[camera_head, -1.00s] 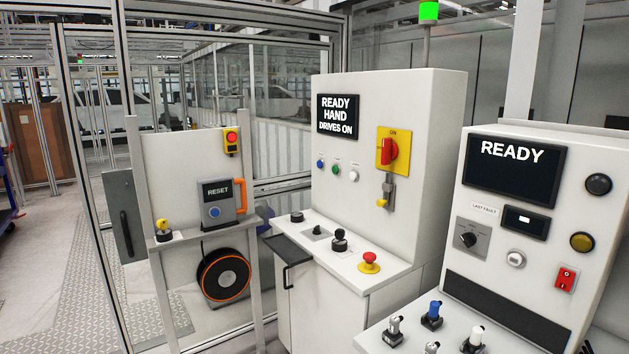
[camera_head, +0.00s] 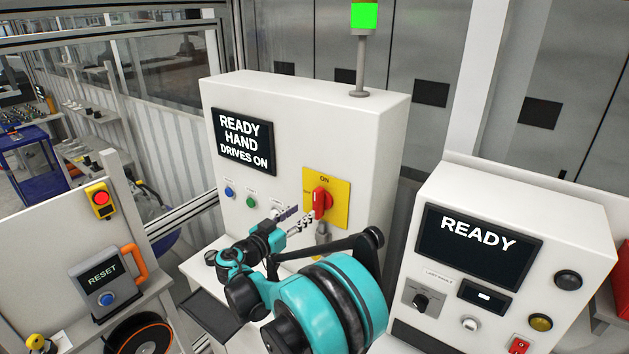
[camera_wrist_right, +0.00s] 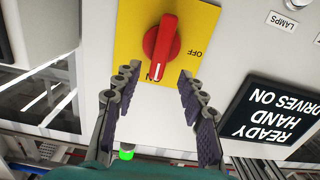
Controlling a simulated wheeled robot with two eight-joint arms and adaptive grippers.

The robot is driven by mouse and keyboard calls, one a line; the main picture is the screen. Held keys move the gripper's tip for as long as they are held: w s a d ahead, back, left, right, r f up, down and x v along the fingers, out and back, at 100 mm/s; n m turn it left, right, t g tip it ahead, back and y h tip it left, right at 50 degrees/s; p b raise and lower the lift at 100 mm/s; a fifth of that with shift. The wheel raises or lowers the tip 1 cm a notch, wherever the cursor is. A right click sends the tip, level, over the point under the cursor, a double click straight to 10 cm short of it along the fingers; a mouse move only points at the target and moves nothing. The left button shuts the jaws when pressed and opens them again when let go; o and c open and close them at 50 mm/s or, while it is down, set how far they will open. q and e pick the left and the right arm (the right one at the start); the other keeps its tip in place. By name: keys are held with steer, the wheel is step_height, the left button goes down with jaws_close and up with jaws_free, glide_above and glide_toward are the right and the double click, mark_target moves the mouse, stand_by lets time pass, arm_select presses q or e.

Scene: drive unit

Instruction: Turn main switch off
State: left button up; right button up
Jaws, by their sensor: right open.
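The main switch is a red rotary handle (camera_head: 321,203) on a yellow plate (camera_head: 341,188) on the front of the white cabinet. The handle is upright, beside the ON mark. In the right wrist view the handle (camera_wrist_right: 160,46) shows upside down, with its white pointer line at ON and OFF printed to the right. My right gripper (camera_head: 294,220) is close in front of the cabinet, just left of the handle. In the right wrist view its fingers (camera_wrist_right: 154,88) are apart, with nothing between them, and the handle lies beyond the tips. My left gripper is not in view.
The cabinet display (camera_head: 244,141) reads READY HAND DRIVES ON. A blue button (camera_head: 229,191) and a green button (camera_head: 251,202) sit left of the switch. A padlock (camera_head: 322,231) hangs below the plate. The green lamp (camera_head: 364,16) is lit. Another READY console (camera_head: 520,215) stands at right.

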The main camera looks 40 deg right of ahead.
mark_target(315, 199)
steer(key=shift+h, duration=0.3)
steer(key=x, duration=0.5)
steer(key=p+x, duration=0.1)
steer(key=x, duration=0.2)
steer(key=shift+a+r, duration=0.1)
steer(key=shift+r, duration=0.3)
jaws_close()
